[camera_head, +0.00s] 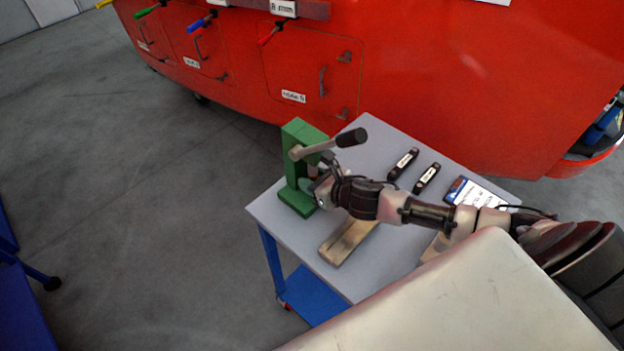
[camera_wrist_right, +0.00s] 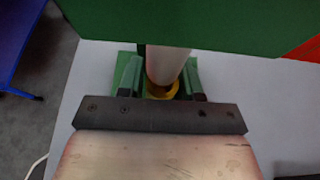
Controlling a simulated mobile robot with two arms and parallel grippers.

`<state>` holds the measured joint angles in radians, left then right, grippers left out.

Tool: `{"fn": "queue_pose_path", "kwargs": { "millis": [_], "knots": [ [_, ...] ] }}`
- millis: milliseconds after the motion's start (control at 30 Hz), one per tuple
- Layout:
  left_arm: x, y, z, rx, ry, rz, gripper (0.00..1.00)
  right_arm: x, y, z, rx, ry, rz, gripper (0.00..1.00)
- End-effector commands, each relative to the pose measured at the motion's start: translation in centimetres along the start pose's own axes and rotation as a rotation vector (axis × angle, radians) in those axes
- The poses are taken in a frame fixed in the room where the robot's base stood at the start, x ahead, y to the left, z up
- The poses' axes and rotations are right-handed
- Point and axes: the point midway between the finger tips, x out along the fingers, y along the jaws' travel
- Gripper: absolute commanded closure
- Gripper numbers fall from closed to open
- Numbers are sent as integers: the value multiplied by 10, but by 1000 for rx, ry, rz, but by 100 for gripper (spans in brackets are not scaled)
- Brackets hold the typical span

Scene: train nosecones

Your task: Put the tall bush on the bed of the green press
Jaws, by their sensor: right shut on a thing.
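The green press (camera_head: 296,168) stands at the left end of the grey table, its lever pointing right. My right gripper (camera_head: 312,187) reaches in low at the press, just above its base. In the right wrist view, my right gripper (camera_wrist_right: 163,88) is shut on a yellow ring-like piece (camera_wrist_right: 161,91), seemingly the bush, mostly hidden by the wrist. A pale cylinder, seemingly the press ram (camera_wrist_right: 166,64), stands right over it. The press's green bed (camera_wrist_right: 124,66) shows around the fingers. I cannot tell whether the bush touches the bed. My left gripper is not in view.
On the grey table (camera_head: 270,213) lie a wooden block (camera_head: 345,243), two dark labelled tools (camera_head: 402,163) and a blue-white box (camera_head: 470,193). A large red train nose (camera_head: 420,70) stands close behind. The lever (camera_head: 328,146) overhangs my gripper.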

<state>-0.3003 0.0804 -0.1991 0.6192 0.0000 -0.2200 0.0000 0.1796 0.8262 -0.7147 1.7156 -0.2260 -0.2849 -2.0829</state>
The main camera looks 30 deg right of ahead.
Motion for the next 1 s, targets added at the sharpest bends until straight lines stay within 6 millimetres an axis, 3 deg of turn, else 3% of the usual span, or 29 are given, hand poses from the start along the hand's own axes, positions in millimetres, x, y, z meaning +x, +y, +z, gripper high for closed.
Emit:
{"fn": "queue_pose_path", "kwargs": {
  "millis": [133, 500, 533, 667, 1000],
  "knots": [
    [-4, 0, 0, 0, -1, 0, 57, 7, 1, -12, 2, 1, 1, 94],
    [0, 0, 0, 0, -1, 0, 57, 8, 0, -17, -1, 0, 2, 94],
    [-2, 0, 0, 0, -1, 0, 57, 8, 0, -16, -1, 1, 1, 60],
    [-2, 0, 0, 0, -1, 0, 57, 8, 0, -16, -1, 1, 1, 40],
    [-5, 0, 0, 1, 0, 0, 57, 5, 0, -12, 0, 1, 1, 39]
  ]
}}
